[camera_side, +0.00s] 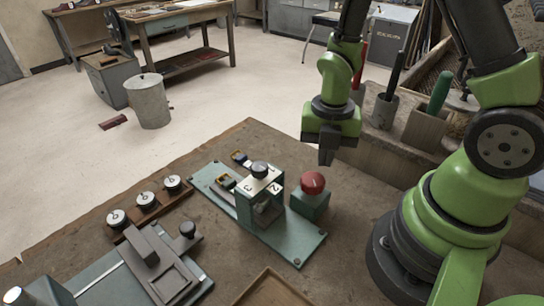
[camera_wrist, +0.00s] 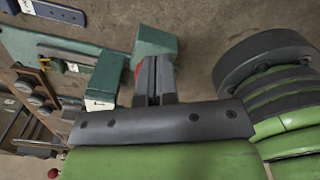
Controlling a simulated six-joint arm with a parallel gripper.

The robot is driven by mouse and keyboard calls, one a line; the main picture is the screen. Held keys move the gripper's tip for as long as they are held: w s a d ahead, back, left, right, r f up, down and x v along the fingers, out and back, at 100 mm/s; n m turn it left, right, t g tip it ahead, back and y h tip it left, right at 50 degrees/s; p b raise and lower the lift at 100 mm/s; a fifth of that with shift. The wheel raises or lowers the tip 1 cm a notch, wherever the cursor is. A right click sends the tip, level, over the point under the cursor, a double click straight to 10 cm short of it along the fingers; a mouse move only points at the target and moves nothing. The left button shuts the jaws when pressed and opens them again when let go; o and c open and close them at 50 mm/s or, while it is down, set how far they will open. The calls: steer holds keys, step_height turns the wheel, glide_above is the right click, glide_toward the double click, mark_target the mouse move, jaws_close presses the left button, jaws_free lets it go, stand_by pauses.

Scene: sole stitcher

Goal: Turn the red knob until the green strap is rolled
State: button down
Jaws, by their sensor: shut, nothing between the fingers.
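The red knob (camera_side: 312,183) sits on top of a teal block (camera_side: 308,204) at the right of the stitcher's base plate. In the wrist view only a red sliver of the knob (camera_wrist: 138,71) shows beside my fingers, which hide the rest. My gripper (camera_side: 326,158) is shut and empty, pointing down above and slightly right of the knob in the side view. The closed fingers (camera_wrist: 155,64) also show in the wrist view. A small buckled strap (camera_side: 226,181) lies on the plate left of the stitcher head (camera_side: 258,185).
A grey press fixture (camera_side: 160,265) and a wooden tray (camera_side: 272,290) are in front. Bare bench lies right of the plate.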

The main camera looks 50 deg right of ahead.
steer(key=shift+w+d+r, duration=0.1)
steer(key=shift+r, duration=2)
